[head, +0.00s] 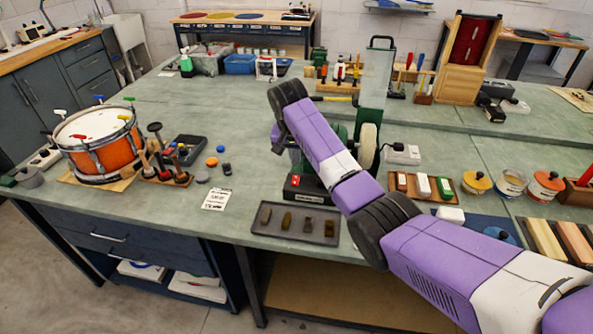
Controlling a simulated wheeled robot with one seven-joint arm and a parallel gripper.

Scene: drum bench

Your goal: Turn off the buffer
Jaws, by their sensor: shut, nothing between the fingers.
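The buffer is a green bench machine (340,130) with a pale round wheel (368,146) on its right side. It stands on a dark base (308,190) with a red switch (295,181) on the front left. The switch's position is too small to tell. A clear upright shield (376,75) rises behind the wheel. My purple arm crosses in front of the buffer from the lower right and hides much of its body. My dark wrist is above and left of the machine. My gripper and its fingertips cannot be made out.
A dark tray with several small blocks (285,220) lies in front of the buffer. An orange drum (100,145) stands left, beside upright mallets (155,150).

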